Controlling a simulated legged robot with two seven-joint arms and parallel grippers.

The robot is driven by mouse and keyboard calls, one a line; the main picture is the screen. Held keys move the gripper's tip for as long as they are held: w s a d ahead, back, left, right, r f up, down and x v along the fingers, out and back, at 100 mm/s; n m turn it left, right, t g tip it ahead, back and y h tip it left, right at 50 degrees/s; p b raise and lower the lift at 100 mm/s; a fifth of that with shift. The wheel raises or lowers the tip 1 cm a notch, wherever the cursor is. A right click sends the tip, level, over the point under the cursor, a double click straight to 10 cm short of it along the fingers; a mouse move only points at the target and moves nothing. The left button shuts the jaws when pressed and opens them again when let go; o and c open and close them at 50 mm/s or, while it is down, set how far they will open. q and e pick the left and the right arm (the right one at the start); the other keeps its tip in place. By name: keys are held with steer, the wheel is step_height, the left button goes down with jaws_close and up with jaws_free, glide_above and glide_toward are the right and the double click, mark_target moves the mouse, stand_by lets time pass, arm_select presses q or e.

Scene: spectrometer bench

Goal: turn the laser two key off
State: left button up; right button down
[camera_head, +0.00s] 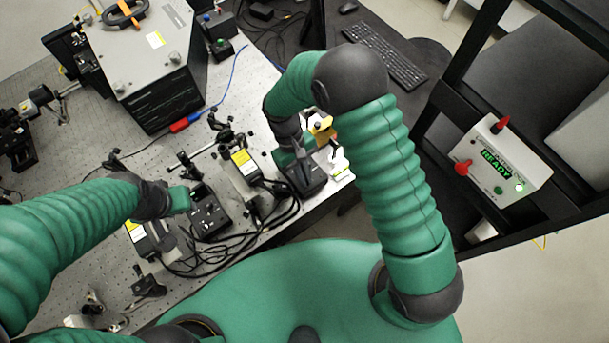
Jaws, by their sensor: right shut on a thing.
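My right gripper (291,157) reaches down to a dark box (308,180) near the right edge of the bench. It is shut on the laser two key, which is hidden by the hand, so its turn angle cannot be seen. My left gripper (179,200) is low beside another black box (210,217) with small fittings on its face. Its fingers are too small and covered to tell whether they are open or touching that box.
Lasers with yellow labels (241,160) and black cables (190,262) lie between the hands. A large instrument (150,65) stands at the back left. A panel reading READY (497,165) is on a rack at right. A keyboard (385,55) lies on the black desk behind my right arm.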

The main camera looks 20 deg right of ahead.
steer(key=c, duration=1.6)
jaws_free()
steer(key=shift+w+a, duration=0.1)
steer(key=shift+w, duration=0.2)
steer(key=shift+c, duration=0.2)
steer(key=shift+o, duration=0.3)
steer(key=shift+w+r, duration=0.1)
steer(key=shift+r, duration=0.25)
steer(key=b+v, duration=0.2)
steer(key=v, duration=1.4)
steer(key=shift+b, duration=0.4)
steer(key=shift+w+a, duration=0.1)
